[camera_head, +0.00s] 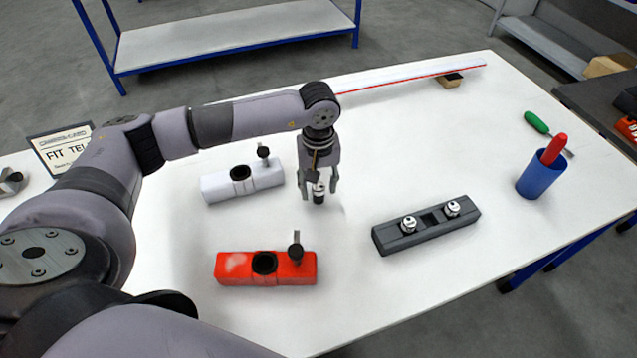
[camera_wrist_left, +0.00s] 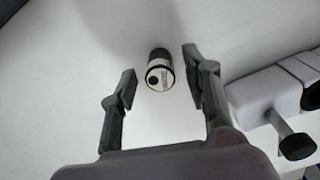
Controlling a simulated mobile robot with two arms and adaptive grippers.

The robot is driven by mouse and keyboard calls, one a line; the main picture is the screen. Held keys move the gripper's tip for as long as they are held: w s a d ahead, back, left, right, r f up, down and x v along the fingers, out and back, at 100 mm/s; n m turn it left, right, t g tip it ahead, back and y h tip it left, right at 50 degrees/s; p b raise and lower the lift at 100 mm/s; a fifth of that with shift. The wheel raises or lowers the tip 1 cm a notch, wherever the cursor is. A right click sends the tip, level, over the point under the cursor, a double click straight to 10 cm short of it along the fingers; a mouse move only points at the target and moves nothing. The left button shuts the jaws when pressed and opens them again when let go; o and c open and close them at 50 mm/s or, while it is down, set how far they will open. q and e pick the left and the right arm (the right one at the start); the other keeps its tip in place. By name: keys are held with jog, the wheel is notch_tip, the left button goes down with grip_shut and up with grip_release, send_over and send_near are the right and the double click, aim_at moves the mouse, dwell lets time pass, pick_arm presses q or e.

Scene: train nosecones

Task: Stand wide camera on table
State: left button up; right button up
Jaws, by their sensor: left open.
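The gripper (camera_wrist_left: 158,88) is open, and I see a gap between each finger and the cylinder. My right gripper is not in view.
A white block (camera_head: 215,188) with a hole and knob stands left of the gripper, a red one (camera_head: 240,268) nearer. A dark grey block (camera_head: 440,233) with two silver knobs lies right. A blue cup (camera_head: 540,178) stands farther right. Table between them is clear.

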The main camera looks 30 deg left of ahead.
aim_at(319, 187)
pick_arm(q)
jog(key=shift+r, duration=0.15)
notch_tip(319, 187, up, 12)
jog(key=b, duration=0.2)
dwell(0.4)
jog(key=shift+s, duration=0.1)
